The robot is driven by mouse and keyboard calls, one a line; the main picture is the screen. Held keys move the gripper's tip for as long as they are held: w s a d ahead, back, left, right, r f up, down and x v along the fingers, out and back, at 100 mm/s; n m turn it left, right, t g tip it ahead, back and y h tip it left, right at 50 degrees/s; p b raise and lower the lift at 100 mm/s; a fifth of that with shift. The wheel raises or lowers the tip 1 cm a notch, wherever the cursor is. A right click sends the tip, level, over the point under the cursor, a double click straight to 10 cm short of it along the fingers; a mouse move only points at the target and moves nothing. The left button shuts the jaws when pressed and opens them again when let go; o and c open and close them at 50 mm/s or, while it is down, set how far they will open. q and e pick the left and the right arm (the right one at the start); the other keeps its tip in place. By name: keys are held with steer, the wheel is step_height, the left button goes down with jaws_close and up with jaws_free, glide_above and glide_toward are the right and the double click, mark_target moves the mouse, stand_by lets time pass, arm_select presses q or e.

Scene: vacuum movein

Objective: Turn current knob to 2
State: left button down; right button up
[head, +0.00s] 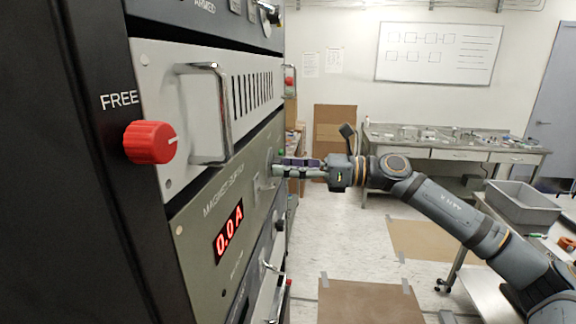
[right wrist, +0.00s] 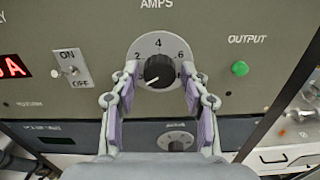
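The black current knob (right wrist: 159,70) sits on a pale round dial under the word AMPS in the right wrist view. The marks 2, 4 and 6 show, and its white pointer line points to the lower left, below the 2. My right gripper (right wrist: 160,88) is open, with one finger on each side of the knob; I cannot tell whether either touches it. In the head view my right gripper (head: 277,168) reaches the magnet supply panel (head: 205,225) from the right, and the knob is hard to make out there. The red display (head: 228,232) reads 0.0 A. My left gripper is not in view.
An ON/OFF toggle switch (right wrist: 72,70) is left of the dial, and a green OUTPUT button (right wrist: 240,68) is right of it. Another knob (right wrist: 176,141) sits on the panel below. A metal handle (head: 222,115) and a red knob (head: 150,142) stick out above.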

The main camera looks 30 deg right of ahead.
steer(key=c, duration=0.8)
steer(key=shift+o, duration=0.2)
steer(key=m+p, duration=0.2)
steer(key=m, duration=0.9)
steer(key=shift+m, duration=0.3)
steer(key=o, duration=1.2)
steer(key=shift+c, duration=0.2)
